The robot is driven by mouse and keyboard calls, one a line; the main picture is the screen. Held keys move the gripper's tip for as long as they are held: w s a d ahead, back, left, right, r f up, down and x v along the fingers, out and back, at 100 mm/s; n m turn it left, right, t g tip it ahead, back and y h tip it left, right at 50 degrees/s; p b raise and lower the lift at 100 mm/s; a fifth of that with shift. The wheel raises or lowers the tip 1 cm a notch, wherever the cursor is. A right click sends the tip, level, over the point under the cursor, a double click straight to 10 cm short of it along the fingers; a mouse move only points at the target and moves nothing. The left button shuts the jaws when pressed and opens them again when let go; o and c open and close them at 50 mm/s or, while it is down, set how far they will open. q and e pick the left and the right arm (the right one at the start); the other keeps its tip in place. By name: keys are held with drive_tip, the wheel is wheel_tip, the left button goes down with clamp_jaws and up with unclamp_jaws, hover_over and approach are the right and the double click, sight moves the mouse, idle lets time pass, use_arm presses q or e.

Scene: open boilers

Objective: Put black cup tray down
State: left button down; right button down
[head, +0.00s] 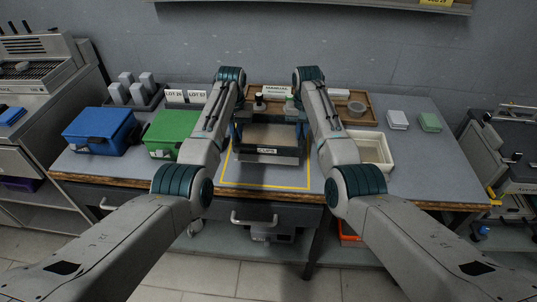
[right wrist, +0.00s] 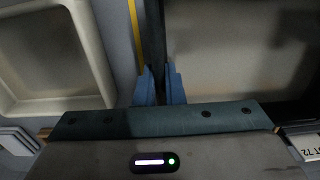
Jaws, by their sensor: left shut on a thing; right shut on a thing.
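The black cup tray (head: 268,158) is between my two arms at the middle of the table, level, with a "CUPS" label on its front. It appears over the back part of a yellow outline (head: 265,187); I cannot tell whether it touches the table. My left gripper (head: 237,136) is at its left side and my right gripper (head: 303,132) at its right side, both shut on it and partly hidden. In the right wrist view, the blue fingertips (right wrist: 160,86) pinch the tray's dark side wall; the tray's inside (right wrist: 240,50) looks empty.
A cream tray (head: 388,164) stands close to the right, also in the right wrist view (right wrist: 102,50). Green (head: 172,128) and blue (head: 98,127) boxes stand left. Behind is a brown wooden tray (head: 368,117) with containers. Bare table lies in front.

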use_arm(q)
drive_tip(key=shift+a, duration=0.1)
use_arm(e)
drive_tip(key=shift+a, duration=0.1)
